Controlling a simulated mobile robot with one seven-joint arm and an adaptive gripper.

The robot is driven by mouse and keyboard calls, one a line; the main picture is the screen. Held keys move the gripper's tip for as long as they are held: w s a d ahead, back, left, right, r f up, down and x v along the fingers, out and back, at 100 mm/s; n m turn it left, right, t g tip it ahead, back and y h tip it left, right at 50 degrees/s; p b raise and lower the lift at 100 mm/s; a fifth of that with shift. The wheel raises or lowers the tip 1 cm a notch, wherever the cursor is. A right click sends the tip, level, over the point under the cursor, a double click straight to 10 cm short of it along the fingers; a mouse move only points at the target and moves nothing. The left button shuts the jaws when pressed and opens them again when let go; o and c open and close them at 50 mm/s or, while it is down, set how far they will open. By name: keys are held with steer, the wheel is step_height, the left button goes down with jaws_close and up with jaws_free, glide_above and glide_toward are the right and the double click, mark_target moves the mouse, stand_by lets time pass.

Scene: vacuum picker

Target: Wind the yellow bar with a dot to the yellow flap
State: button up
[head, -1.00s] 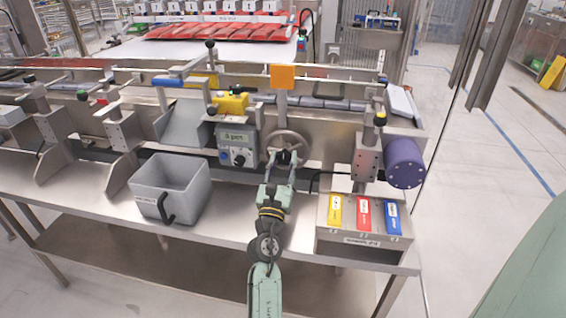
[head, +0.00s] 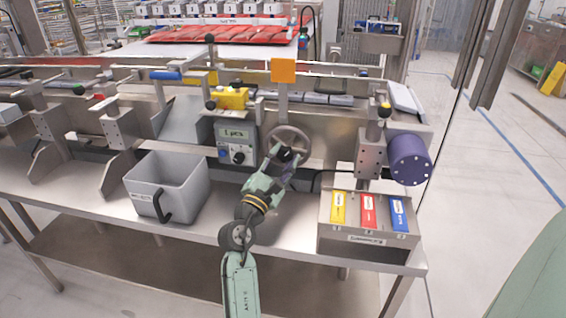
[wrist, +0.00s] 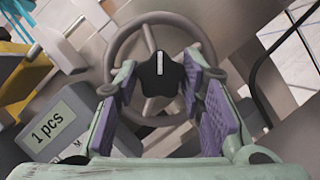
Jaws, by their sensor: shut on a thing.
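A metal handwheel (head: 303,136) with a black hub (wrist: 160,82) is mounted on the machine front. My gripper (head: 284,161) is shut on the hub, with its purple pads on either side in the wrist view. A white line marks the hub's face. A yellow block (head: 233,97) with black knobs sits to the wheel's upper left, above the counter display. A thin yellow strip (head: 207,78) shows behind it. I cannot tell which is the bar with a dot or the flap. An orange plate (head: 284,70) stands above the wheel.
A display box (head: 236,134) reading "1 pcs" is left of the wheel; it also shows in the wrist view (wrist: 50,122). A grey bin (head: 190,186) stands lower left. A metal box (head: 345,236) with yellow, red and blue labels and a purple cylinder (head: 409,160) are right.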

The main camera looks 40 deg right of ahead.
steer(key=m+g, duration=0.1)
steer(key=m, duration=0.3)
steer(key=shift+w+a+r+m+g+y, duration=0.1)
steer(key=shift+m+g+y, duration=0.2)
steer(key=shift+g, duration=0.1)
steer(key=m+g+p, duration=0.1)
steer(key=m, duration=0.3)
steer(key=shift+r+y, duration=0.15)
steer(key=shift+y, duration=0.25)
steer(key=m+p, duration=0.1)
steer(key=m, duration=0.1)
steer(key=m+y+p, duration=0.1)
steer(key=m, duration=0.1)
steer(key=shift+r+g+y, duration=0.15)
steer(key=shift+g+y, duration=0.15)
steer(key=shift+g, duration=0.1)
steer(key=m+y+p, duration=0.1)
steer(key=m, duration=0.2)
steer(key=shift+p, duration=0.35)
steer(key=m+t+y+p, duration=0.1)
steer(key=m+y+p, duration=0.1)
steer(key=m+y, duration=0.1)
steer(key=shift+r+m, duration=0.1)
steer(key=shift+m, duration=0.8)
steer(key=m, duration=0.1)
steer(key=m+t+y, duration=0.2)
steer(key=shift+s+d+m+p, duration=0.2)
steer(key=shift+s+m+p, duration=0.05)
steer(key=shift+m+p, duration=0.15)
steer(key=shift+t, duration=0.3)
